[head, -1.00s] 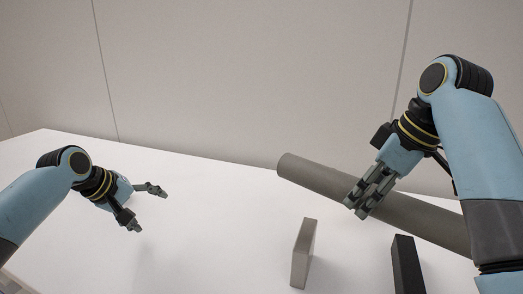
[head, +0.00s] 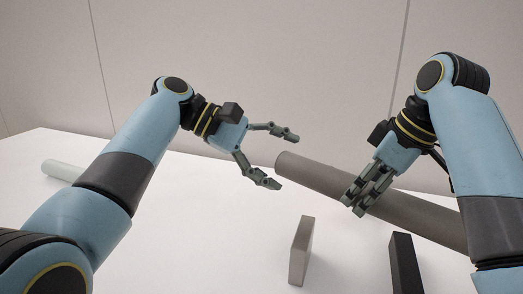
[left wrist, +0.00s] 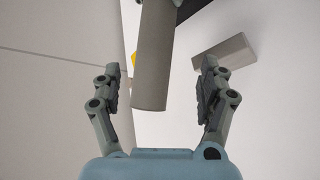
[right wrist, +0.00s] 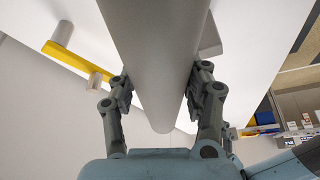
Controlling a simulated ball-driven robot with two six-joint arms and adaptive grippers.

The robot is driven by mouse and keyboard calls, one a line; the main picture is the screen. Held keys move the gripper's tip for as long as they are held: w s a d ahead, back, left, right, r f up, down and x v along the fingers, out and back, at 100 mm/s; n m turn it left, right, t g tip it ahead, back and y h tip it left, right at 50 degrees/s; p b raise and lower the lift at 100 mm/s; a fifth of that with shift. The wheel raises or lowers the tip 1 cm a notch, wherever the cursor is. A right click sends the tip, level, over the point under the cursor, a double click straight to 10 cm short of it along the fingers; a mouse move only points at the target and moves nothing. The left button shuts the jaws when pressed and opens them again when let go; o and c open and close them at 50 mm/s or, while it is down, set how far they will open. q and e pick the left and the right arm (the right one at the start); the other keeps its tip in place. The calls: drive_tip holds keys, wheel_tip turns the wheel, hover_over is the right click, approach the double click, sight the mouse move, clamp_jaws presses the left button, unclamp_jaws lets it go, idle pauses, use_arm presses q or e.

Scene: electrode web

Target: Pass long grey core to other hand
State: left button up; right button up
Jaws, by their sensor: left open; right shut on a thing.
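The long grey core (head: 420,215) is held in the air, tilted, its far left end higher in the head view. My right gripper (head: 361,193) is shut around its middle part; the right wrist view shows the core (right wrist: 155,50) between both fingers. My left gripper (head: 286,161) is open, its fingers spread either side of the core's free left end in the head view. In the left wrist view the core's end (left wrist: 150,80) lies between the open fingers, with a gap on each side. The core's right end is hidden behind my right arm.
A beige block (head: 301,250) and a black block (head: 405,264) stand on the white table (head: 200,225) below the core. A pale cylinder (head: 62,170) lies at the left, partly behind my left arm. The right wrist view shows a yellow bar (right wrist: 72,60).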

sight(309, 175)
use_arm(q)
drive_tip(key=x, duration=0.8)
drive_tip(key=shift+f, duration=0.1)
drive_tip(key=shift+c, duration=0.2)
drive_tip(key=shift+f, duration=0.1)
drive_tip(key=c, duration=1.4)
use_arm(e)
drive_tip(key=shift+w+r, duration=0.1)
use_arm(q)
drive_tip(key=shift+c, duration=0.2)
use_arm(e)
drive_tip(key=o, duration=1.5)
drive_tip(key=shift+c, duration=0.2)
